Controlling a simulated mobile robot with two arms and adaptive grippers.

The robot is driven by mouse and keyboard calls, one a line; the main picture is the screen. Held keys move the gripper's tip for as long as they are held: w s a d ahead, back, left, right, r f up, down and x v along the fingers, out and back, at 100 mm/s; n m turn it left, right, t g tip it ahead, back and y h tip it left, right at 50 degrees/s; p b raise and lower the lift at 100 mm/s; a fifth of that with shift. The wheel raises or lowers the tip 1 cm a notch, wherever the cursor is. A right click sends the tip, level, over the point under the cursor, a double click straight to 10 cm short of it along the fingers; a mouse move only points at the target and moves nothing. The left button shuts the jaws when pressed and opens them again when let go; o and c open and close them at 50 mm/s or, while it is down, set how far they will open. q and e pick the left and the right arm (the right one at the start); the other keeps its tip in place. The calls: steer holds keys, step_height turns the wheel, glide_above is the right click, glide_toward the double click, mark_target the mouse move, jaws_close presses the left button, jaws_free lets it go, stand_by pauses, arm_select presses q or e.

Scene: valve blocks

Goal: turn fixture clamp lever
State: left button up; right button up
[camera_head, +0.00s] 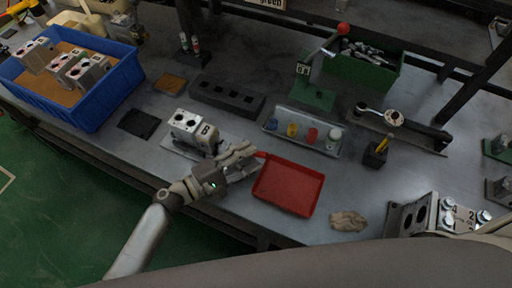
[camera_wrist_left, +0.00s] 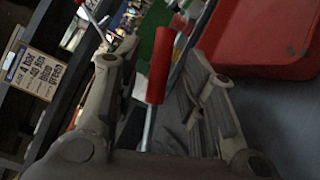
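The fixture (camera_head: 178,148) stands on the left middle of the bench and holds a grey valve block (camera_head: 190,127) marked B. A red lever handle (camera_head: 261,155) shows just past my left gripper's fingers; its shaft is mostly hidden in the head view. My left gripper (camera_head: 246,160) is at the fixture's right side. In the left wrist view, its two fingers (camera_wrist_left: 160,75) are spread apart, with the red handle (camera_wrist_left: 160,65) upright in the gap and a thin metal rod below it. Contact with the handle is not visible. My right gripper is not in view.
A red tray (camera_head: 289,187) lies close right of my left gripper. A dark slotted block (camera_head: 228,96) and a parts tray (camera_head: 303,131) with coloured pieces stand behind. A blue crate (camera_head: 90,111) holds blocks at left. A crumpled cloth (camera_head: 348,221) lies near the front edge.

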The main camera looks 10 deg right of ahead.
arm_select(q)
steer(key=shift+x, duration=1.45)
steer(key=shift+c, duration=0.5)
steer(key=shift+a, duration=0.1)
jaws_close()
